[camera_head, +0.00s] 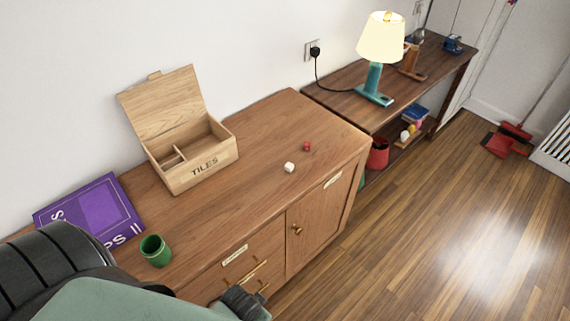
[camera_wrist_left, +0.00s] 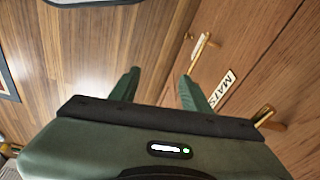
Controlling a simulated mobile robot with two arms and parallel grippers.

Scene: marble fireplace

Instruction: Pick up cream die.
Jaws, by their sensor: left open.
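The cream die (camera_head: 289,167) lies on the wooden cabinet top, near its front right part. It is small and pale, with a red die (camera_head: 307,146) a little behind it to the right. My left gripper (camera_wrist_left: 160,84) is open, its two green fingers apart with nothing between them. It is low in front of the cabinet, away from the die; in the head view my left arm comes in at the lower left. The wrist view shows floor and cabinet front but no die. My right gripper is out of view.
An open wooden TILES box (camera_head: 203,174) stands left of the die, with a purple box (camera_head: 92,212) and a green cup (camera_head: 155,250) further left. Brass handles (camera_wrist_left: 201,47) stick out of the cabinet front. A lamp (camera_head: 378,57) stands on the side table.

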